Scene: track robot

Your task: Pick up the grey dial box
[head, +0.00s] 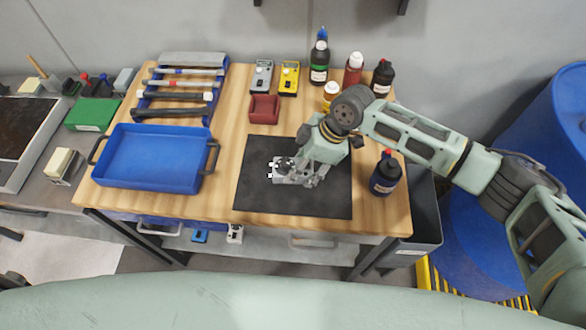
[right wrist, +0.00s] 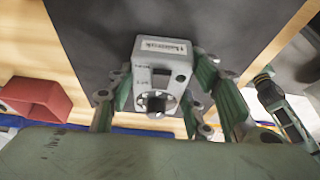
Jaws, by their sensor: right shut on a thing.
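The grey dial box (right wrist: 165,62) shows in the right wrist view, light grey with a label on one end, a rectangular window and a dark round dial. My right gripper (right wrist: 165,95) has its green-padded fingers on both sides of the box and is shut on it. I cannot tell whether the box touches the mat. My left gripper is not in view.
A blue tray (head: 155,158) stands left of the mat. A red bin (head: 264,108), a grey device (head: 262,75) and a yellow device (head: 289,78) are behind it. Several bottles stand at the back right, and a dark bottle (head: 385,175) stands right of the mat.

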